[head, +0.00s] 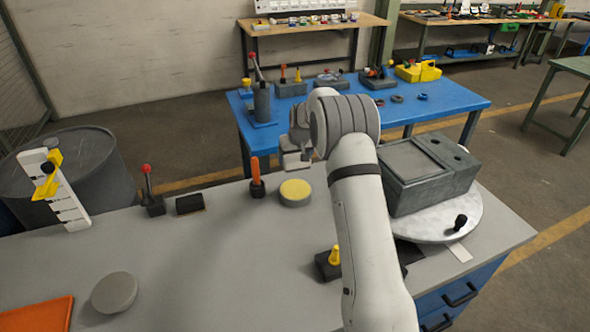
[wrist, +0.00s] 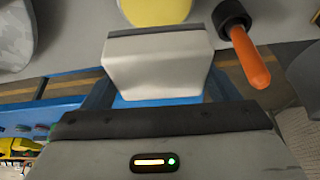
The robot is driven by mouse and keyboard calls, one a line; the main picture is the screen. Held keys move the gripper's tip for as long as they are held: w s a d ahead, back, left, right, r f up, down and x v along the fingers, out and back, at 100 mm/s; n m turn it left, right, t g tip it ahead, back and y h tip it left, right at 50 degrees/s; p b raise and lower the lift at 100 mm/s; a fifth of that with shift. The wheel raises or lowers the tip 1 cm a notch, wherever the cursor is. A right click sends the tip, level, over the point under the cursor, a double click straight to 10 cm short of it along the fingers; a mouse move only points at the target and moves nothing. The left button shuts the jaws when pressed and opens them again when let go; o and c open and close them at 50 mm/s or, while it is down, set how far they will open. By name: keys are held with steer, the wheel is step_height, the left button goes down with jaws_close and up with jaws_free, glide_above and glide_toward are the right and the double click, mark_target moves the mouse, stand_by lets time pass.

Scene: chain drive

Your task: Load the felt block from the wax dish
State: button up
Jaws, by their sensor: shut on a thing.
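The wax dish (head: 295,192) is a low round grey dish with a yellow top, standing on the grey bench near its far edge. Part of its yellow face shows at the top of the wrist view (wrist: 153,10). My gripper (head: 293,158) is up off the bench, on the far side of the dish and apart from it. It is shut on what looks like the felt block, a pale grey block (wrist: 158,72) with a dark strip along one edge. The jaw tips are hard to tell from the block.
An orange-handled tool (head: 257,178) stands upright just left of the dish. A black block (head: 190,203) and a red-knobbed lever (head: 150,190) are further left. A grey housing (head: 430,175) sits on a round plate (head: 455,215) at right.

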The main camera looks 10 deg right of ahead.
steer(key=b, duration=0.4)
glide_above(294, 186)
steer(key=s, duration=0.1)
step_height(294, 186, down, 5)
steer(key=shift+s+d+r, duration=0.1)
steer(key=shift+r, duration=0.1)
steer(key=shift+f, duration=0.1)
steer(key=shift+f, duration=0.1)
steer(key=shift+f+b, duration=0.95)
steer(key=shift+f, duration=1.8)
steer(key=shift+s+f+b, duration=0.15)
steer(key=shift+f+b, duration=0.45)
steer(key=shift+b, duration=0.05)
steer(key=shift+r+p, duration=1.35)
steer(key=shift+r, duration=2.25)
